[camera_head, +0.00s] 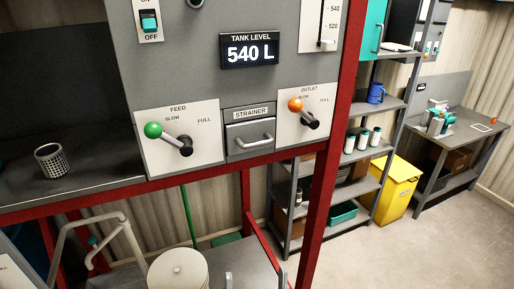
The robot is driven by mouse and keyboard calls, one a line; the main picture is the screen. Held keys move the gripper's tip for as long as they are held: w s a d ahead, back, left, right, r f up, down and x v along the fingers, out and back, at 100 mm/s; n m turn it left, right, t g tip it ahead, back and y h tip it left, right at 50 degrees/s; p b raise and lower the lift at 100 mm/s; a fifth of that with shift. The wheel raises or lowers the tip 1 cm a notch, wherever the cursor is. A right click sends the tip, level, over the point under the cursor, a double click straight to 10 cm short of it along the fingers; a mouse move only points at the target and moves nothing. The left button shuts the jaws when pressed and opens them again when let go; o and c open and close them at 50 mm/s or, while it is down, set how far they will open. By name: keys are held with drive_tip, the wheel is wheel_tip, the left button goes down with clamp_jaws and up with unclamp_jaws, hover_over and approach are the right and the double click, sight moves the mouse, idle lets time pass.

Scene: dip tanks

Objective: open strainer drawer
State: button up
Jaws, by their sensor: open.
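The strainer drawer (237,132) is a small grey front set in the grey control panel (205,85), below a label reading STRAINER. It has a silver bar handle (255,142). Its front looks flush with the panel, so it appears shut. It sits between the FEED lever (154,130) with a green knob and the OUTLET lever (295,105) with an orange knob. My gripper is not in view.
The tank level display (249,51) reads 540 L. A mesh basket (52,161) stands on the dark shelf at left. A red frame post (325,190) rises right of the panel. Shelves (385,145), a yellow bin (397,190) and open floor lie to the right.

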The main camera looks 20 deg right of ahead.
drive_tip(key=shift+o, duration=0.4)
drive_tip(key=w+d+r+m+g+b, duration=0.1)
drive_tip(key=w+d+r+g+b, duration=0.1)
drive_tip(key=w+d+r, duration=0.5)
drive_tip(key=w+d, duration=0.2)
drive_tip(key=w, duration=0.2)
drive_tip(key=shift+d+r+m+g, duration=0.15)
drive_tip(key=shift+d+m+g, duration=0.15)
drive_tip(key=shift+d+g, duration=0.1)
drive_tip(key=n+g+y+b, duration=0.5)
drive_tip(key=n+g+y, duration=0.35)
drive_tip(key=y, duration=0.25)
approach(260, 145)
drive_tip(key=shift+n, duration=0.45)
drive_tip(key=w+p, duration=0.1)
drive_tip(key=w, duration=0.2)
drive_tip(key=w+a, duration=0.1)
drive_tip(key=w, duration=0.2)
drive_tip(key=w+p, duration=0.1)
drive_tip(key=w, duration=0.3)
drive_tip(key=shift+a+p, duration=0.25)
drive_tip(key=shift+p, duration=0.05)
drive_tip(key=shift+w, duration=0.3)
